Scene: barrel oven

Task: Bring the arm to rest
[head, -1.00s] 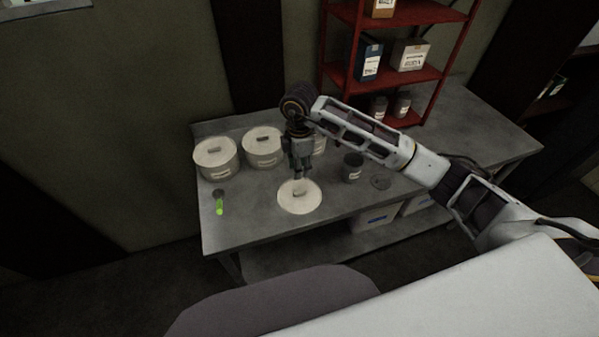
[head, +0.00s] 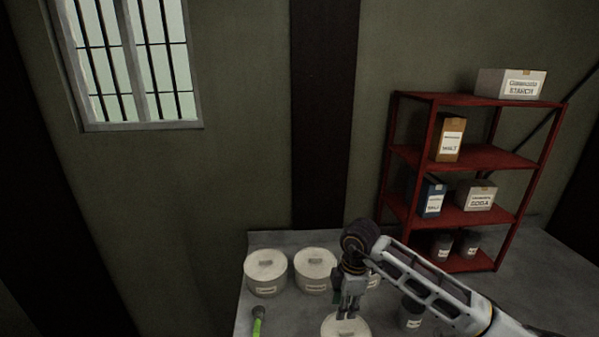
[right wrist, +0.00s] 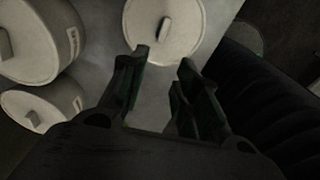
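My right gripper (head: 347,314) points down above a white round lid (head: 338,327) on the grey table (head: 262,240). In the right wrist view my right gripper (right wrist: 163,68) has its two dark fingers apart with nothing between them. The lid (right wrist: 178,25) with its bar handle lies beyond the fingertips there. Whether the lid sits on a pot is cut off in the head view. My left gripper is not in view.
Two white lidded pots (head: 266,273) (head: 315,270) stand left of my right gripper, and a third is partly hidden behind it. A green-handled tool (head: 257,322) lies at the left. A dark jar (head: 411,312) stands right. A red shelf (head: 466,158) holds boxes and jars.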

